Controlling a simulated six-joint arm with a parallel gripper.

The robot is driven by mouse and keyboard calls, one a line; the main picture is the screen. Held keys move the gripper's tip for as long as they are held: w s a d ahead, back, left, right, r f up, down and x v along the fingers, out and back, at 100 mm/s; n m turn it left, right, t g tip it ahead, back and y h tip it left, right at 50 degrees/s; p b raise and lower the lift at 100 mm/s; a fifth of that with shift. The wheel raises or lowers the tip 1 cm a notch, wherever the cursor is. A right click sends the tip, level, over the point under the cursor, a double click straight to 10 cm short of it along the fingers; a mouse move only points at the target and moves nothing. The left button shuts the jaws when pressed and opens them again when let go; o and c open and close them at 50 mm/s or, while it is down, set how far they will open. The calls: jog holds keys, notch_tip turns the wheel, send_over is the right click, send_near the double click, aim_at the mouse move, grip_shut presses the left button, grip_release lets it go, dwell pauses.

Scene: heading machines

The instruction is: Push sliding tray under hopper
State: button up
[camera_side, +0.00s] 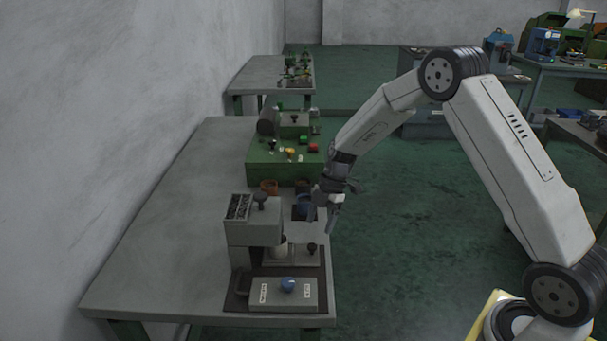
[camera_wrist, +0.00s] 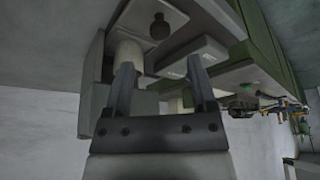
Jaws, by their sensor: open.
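The hopper (camera_side: 240,206) is a grey box holding small dark parts, on top of a grey machine at the near end of the table. Below it to the right, a flat grey tray with a dark round knob (camera_side: 312,247) sits beside a pale cylinder (camera_side: 281,247). Which flat piece is the sliding tray is not certain. The dark knob (camera_wrist: 160,28) and pale cylinder (camera_wrist: 129,56) also show in the wrist view, beyond the fingers. My gripper (camera_side: 328,212) is open and empty at the table's right edge, behind and above the knob. Its two fingers (camera_wrist: 160,88) stand apart.
A grey panel with a blue knob (camera_side: 288,285) and labels lies in front. A green machine (camera_side: 262,168) with coloured buttons, an orange bin (camera_side: 268,187) and a blue bin (camera_side: 303,206) stand behind. The table's left part (camera_side: 165,225) is clear.

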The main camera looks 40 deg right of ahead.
aim_at(313, 245)
jog(key=shift+x, duration=3.05)
grip_shut()
